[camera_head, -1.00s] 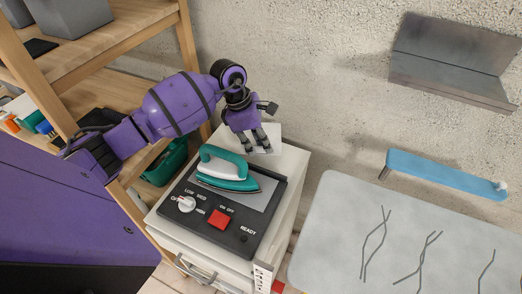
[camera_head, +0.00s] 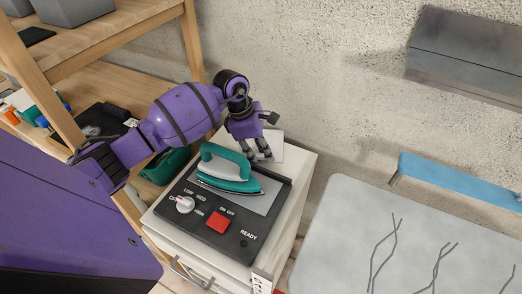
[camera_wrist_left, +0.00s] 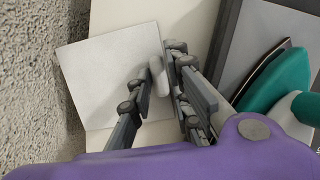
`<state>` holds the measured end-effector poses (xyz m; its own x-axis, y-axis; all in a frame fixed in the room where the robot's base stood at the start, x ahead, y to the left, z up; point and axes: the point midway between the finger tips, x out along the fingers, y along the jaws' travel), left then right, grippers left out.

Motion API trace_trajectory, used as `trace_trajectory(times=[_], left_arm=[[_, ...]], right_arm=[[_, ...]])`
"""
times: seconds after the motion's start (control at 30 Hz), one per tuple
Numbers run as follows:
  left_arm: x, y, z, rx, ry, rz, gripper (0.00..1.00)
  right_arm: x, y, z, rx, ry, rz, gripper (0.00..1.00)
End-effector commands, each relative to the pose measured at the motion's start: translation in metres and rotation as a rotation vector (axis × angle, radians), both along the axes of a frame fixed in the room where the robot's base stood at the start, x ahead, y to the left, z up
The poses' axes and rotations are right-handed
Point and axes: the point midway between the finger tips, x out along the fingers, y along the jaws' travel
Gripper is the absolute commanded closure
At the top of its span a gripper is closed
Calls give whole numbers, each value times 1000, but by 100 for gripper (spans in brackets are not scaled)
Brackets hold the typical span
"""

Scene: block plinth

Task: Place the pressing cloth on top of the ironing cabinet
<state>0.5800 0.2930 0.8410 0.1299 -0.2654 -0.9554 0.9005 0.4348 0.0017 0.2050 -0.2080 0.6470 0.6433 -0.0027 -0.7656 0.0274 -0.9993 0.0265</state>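The pressing cloth (camera_head: 275,142) is a flat, pale square at the back of the ironing cabinet (camera_head: 303,168), behind the iron. In the left wrist view the cloth (camera_wrist_left: 100,70) has a small white grip tab. My left gripper (camera_head: 259,157) points down over the cloth. In the left wrist view its fingers (camera_wrist_left: 158,80) sit on both sides of the tab and look closed on it. The cloth overlaps the cabinet top and reaches past its edge on the wall side. Whether it rests on the top or hovers just above is unclear. My right gripper is out of view.
A green iron (camera_head: 228,173) stands on the black control panel (camera_head: 205,232) close to my left gripper. A wooden shelf (camera_head: 195,45) is at left, with a green bin (camera_head: 163,168). An ironing board (camera_head: 345,220) is at right, below a blue sleeve board (camera_head: 450,180).

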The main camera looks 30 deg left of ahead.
Motion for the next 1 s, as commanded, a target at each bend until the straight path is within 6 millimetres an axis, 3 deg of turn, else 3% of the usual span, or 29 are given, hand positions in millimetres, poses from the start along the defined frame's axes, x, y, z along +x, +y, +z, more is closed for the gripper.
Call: trace_trajectory(times=[0.37, 0.8, 1.0], left_arm=[[0, 0, 2, 0, -1, 0, 68], [-6, 17, 67, 1, -7, 1, 68], [-9, 20, 77, 0, -2, 1, 68]], right_arm=[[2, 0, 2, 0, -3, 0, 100], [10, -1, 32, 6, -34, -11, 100], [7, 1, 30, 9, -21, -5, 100]])
